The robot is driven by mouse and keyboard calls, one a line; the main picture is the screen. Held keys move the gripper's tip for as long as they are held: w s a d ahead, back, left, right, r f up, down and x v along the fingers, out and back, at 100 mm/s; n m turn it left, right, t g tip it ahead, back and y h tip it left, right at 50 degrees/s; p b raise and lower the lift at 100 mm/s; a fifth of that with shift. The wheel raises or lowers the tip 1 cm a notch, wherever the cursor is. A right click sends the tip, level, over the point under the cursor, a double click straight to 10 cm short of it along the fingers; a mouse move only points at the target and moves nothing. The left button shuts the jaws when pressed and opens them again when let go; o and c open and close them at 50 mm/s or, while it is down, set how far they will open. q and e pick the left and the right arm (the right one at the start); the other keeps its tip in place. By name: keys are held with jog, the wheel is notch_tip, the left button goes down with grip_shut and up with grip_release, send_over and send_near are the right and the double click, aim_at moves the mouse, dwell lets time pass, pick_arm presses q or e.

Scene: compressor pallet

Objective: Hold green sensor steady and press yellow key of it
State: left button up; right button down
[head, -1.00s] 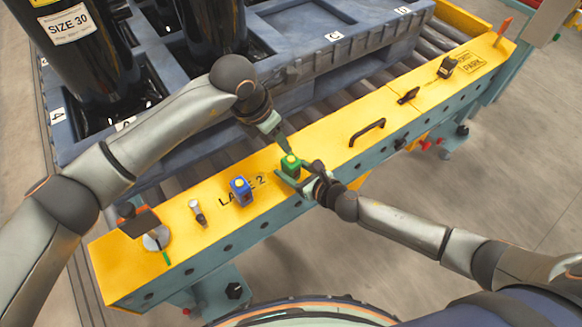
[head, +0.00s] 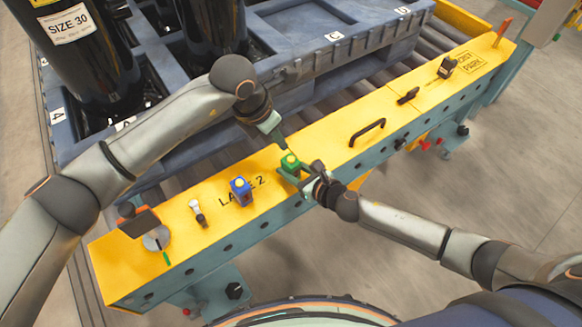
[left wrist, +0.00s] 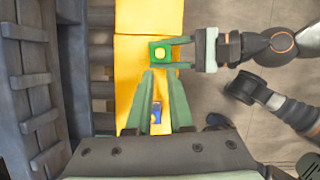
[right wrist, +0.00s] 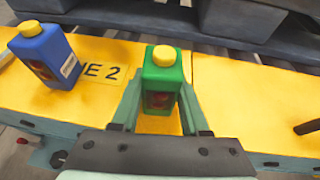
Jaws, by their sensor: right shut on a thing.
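The green sensor (right wrist: 163,85) stands upright on the yellow beam, its yellow key (right wrist: 164,55) on top. It also shows in the head view (head: 290,165). My right gripper (head: 291,174) is shut on the sensor, one finger on each side. My left gripper (head: 287,150) points down just behind the sensor in the head view. In the left wrist view its fingers (left wrist: 161,72) look narrowly apart and empty, and the key (left wrist: 160,53) shows just beyond the tips. I see no clear contact between left fingertips and key.
A blue sensor (head: 240,190) with a yellow top stands left of the green one. A black handle (head: 367,132) lies to the right on the yellow beam (head: 330,140). A blue pallet (head: 330,45) with black cylinders is behind.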

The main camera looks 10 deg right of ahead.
pick_arm(q)
grip_shut()
dwell(1.3)
